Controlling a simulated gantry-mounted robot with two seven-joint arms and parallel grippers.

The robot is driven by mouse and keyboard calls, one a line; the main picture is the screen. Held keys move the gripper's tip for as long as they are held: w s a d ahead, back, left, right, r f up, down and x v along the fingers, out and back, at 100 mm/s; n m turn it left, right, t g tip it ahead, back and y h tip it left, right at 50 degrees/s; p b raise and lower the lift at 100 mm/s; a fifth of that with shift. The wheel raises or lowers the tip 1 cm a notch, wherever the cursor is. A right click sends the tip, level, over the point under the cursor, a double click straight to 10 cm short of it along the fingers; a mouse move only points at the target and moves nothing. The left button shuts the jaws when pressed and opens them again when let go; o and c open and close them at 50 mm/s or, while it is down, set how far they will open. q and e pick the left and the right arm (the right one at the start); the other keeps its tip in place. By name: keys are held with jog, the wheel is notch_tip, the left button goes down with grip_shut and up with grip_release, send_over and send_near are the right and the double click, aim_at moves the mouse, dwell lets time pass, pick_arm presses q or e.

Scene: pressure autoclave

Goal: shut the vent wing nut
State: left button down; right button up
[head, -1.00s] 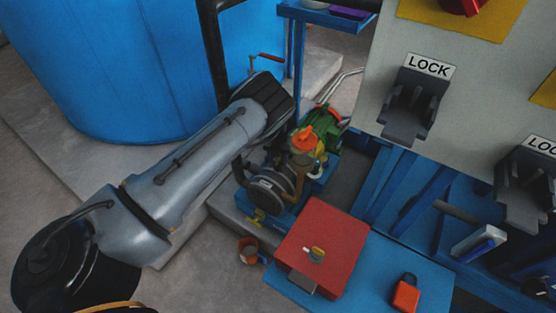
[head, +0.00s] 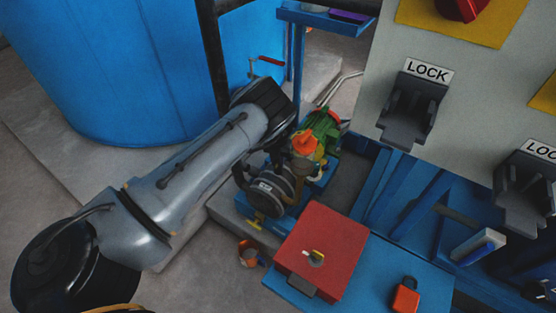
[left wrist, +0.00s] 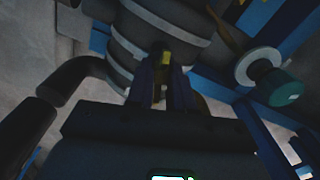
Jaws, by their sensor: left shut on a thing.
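The vent wing nut (left wrist: 166,57) looks like a small yellow piece in the left wrist view, in front of a dark, grey-banded cylinder (left wrist: 125,45). My left gripper (left wrist: 166,72) has its two narrow fingers close together around the yellow piece, shut on it. The fingers hide most of it, so its angle cannot be told. In the head view my left arm reaches in from the left to the machinery in the middle, and I cannot make out the fingertips there. My right gripper is not in view.
An orange-topped fitting (head: 305,141) is close to my left arm. A large blue tank (head: 110,80) stands behind the arm.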

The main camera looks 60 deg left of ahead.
pick_arm(q)
jog(key=m+p, duration=0.2)
jog(key=m, duration=0.3)
jog(key=m+p, duration=0.2)
jog(key=m, duration=0.3)
jog(key=shift+m, duration=0.4)
jog(key=m+p, duration=0.2)
jog(key=m, duration=0.4)
jog(key=shift+p, duration=0.4)
jog(key=shift+m+p, duration=0.65)
jog(key=shift+m, duration=1.35)
jog(key=c, duration=1)
grip_release()
